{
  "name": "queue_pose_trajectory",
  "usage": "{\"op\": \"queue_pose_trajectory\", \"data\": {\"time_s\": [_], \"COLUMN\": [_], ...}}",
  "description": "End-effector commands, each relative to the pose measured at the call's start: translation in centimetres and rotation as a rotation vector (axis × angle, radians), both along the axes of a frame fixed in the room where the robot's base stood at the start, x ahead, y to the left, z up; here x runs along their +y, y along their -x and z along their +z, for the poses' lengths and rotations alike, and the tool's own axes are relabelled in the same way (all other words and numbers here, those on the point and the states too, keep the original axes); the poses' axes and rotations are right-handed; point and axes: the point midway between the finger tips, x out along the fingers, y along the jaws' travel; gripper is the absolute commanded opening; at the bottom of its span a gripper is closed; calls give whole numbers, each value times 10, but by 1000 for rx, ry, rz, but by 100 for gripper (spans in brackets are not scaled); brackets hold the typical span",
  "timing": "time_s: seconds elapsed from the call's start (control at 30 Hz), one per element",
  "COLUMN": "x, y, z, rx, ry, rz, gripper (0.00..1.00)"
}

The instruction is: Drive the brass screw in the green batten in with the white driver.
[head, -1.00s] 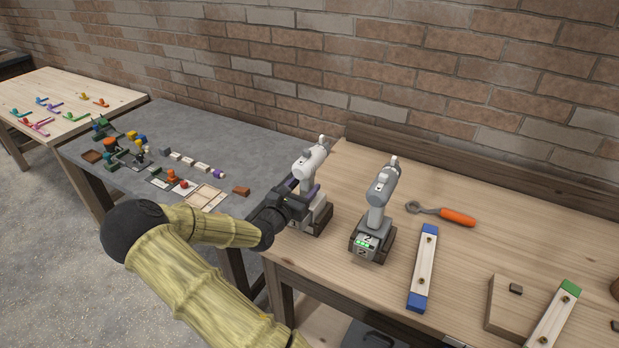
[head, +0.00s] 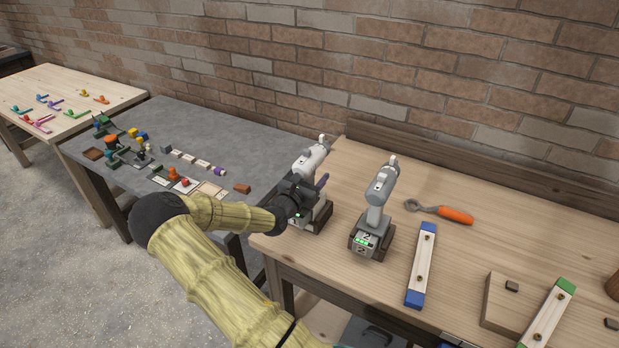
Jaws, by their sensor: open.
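The white driver (head: 308,160) stands upright on a dark base near the left end of the wooden bench. My gripper (head: 314,188) is open at its handle, one finger showing on the right side of it. The gripper body hides part of the handle, and I cannot tell whether the fingers touch it. The green batten (head: 547,316), pale with a green end, lies at the lower right, cut off by the frame's bottom. A brass screw (head: 560,296) shows near its green end.
A grey driver (head: 381,185) stands close to the right of the white one. A pale batten with blue ends (head: 421,264) and an orange-handled tool (head: 455,215) lie further right. A wooden block (head: 501,304) adjoins the green batten. A grey table (head: 235,135) with small parts stands left.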

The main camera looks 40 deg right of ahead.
Motion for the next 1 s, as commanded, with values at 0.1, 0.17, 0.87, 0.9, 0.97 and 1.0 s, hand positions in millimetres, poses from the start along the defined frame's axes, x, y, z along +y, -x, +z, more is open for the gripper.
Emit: {"op": "queue_pose_trajectory", "data": {"time_s": [0.1,0.17,0.87,0.9,0.97,1.0], "x": [0,0,0,0,0,0], "y": [0,0,0,0,-1,-1], "z": [0,0,3,3,5,7], "rx": [0,0,-4,-4,-5,-5], "ry": [0,0,4,4,4,4], "rz": [0,0,1,1,1,1], "gripper": [56,56,0,0,0,0]}}
